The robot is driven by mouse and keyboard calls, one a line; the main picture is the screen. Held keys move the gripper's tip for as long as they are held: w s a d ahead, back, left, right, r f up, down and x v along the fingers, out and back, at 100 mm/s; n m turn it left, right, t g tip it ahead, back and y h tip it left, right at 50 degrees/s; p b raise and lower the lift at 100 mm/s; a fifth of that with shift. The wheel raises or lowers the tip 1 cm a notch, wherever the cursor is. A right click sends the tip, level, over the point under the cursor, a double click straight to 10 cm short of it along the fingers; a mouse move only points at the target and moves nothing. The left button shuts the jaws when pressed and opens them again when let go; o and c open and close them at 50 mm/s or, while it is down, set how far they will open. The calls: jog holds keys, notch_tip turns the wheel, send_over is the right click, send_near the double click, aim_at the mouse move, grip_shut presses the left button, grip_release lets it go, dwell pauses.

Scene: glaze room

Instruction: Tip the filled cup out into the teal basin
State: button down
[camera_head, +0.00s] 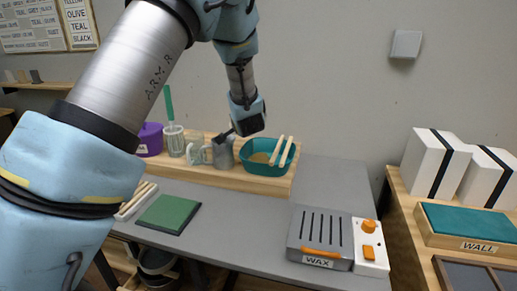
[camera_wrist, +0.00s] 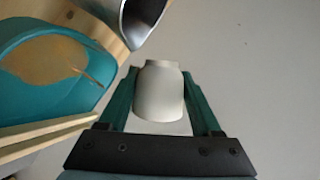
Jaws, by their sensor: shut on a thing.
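The teal basin (camera_head: 248,163) stands on the wooden board at the back, with brown liquid inside; it fills the left of the wrist view (camera_wrist: 88,92). My gripper (camera_head: 231,133) is above and left of the basin, beside a grey metal pitcher (camera_head: 222,155). In the wrist view my gripper (camera_wrist: 160,72) is shut on a pale rounded vessel (camera_wrist: 160,95), which lies between both fingers. Its contents are hidden, and I cannot tell if it is the filled cup. The open pitcher (camera_wrist: 146,14) shows just beyond the fingertips.
Two pale sticks (camera_head: 284,152) lie across the basin. A wax heater (camera_head: 320,238) and a green pad (camera_head: 168,214) are in front; grey tabletop between is clear.

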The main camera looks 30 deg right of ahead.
jog(key=shift+f, duration=0.2)
dwell(0.3)
jog(key=shift+d+r+m+t+y+p, duration=0.1)
jog(key=shift+r+m+t+y+p, duration=0.1)
jog(key=shift+m+t+y+p, duration=0.35)
jog(key=shift+r+m, duration=0.1)
jog(key=shift+m, duration=0.15)
jog(key=f, duration=0.1)
jog(key=d+f, duration=0.1)
jog(key=s+m+b, duration=0.1)
jog(key=shift+d+f, duration=0.25)
jog(key=shift+f, duration=0.15)
jog(key=shift+d+r+t+y+p, duration=0.15)
jog(key=shift+t+y+p, duration=0.1)
jog(key=shift+p, duration=0.2)
jog(key=shift+a+f+m, duration=0.2)
jog(key=shift+m, duration=0.1)
jog(key=shift+p, duration=0.45)
jog(key=shift+s+f+m+t+p, duration=0.1)
jog(key=shift+f+m+t+p, duration=0.1)
jog(key=shift+m+t+p, duration=0.25)
